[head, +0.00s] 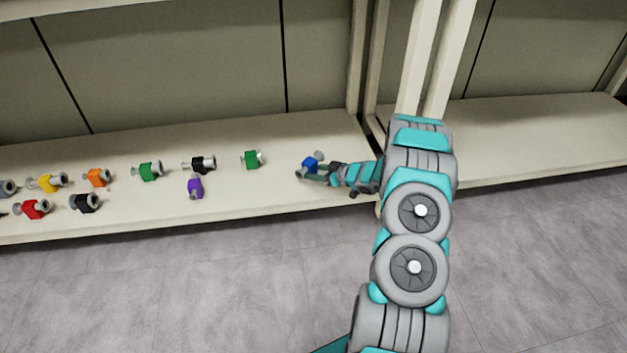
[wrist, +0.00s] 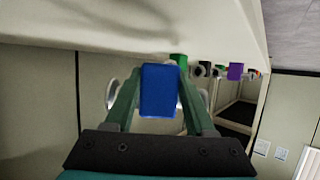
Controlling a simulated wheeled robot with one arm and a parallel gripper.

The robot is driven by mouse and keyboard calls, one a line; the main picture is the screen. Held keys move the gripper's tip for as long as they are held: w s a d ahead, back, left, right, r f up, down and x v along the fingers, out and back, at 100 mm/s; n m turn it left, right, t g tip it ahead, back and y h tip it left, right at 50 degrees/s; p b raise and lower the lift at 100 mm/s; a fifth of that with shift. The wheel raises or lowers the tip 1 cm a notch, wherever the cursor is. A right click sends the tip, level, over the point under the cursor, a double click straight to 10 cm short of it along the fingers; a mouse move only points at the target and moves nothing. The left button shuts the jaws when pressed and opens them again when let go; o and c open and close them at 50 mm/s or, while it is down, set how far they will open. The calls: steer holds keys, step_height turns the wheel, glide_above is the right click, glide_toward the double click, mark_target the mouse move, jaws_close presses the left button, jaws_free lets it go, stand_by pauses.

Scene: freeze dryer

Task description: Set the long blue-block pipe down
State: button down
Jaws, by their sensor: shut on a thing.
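The blue-block pipe (head: 310,162) is at the right part of the shelf, a blue block with grey pipe ends. In the wrist view its blue block (wrist: 159,90) sits between the two green fingers, with round pale flanges showing on both sides. My gripper (head: 312,170) is shut on the block. It is at or just above the shelf surface (head: 250,190); I cannot tell whether the pipe touches the shelf. The pipe's length is partly hidden by the fingers and block.
A green-block pipe (head: 251,159) stands to the left, then a black one (head: 199,164) and a purple one (head: 195,188). Several more coloured pipes line the shelf further left. A shelf upright (head: 357,60) rises just right of my gripper. Bare shelf lies between the green pipe and my gripper.

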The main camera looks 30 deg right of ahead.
mark_target(314, 184)
steer(key=shift+w+f+b, duration=0.15)
steer(key=shift+f+b, duration=0.25)
steer(key=shift+f, duration=1.4)
steer(key=shift+c, duration=1.2)
jaws_free()
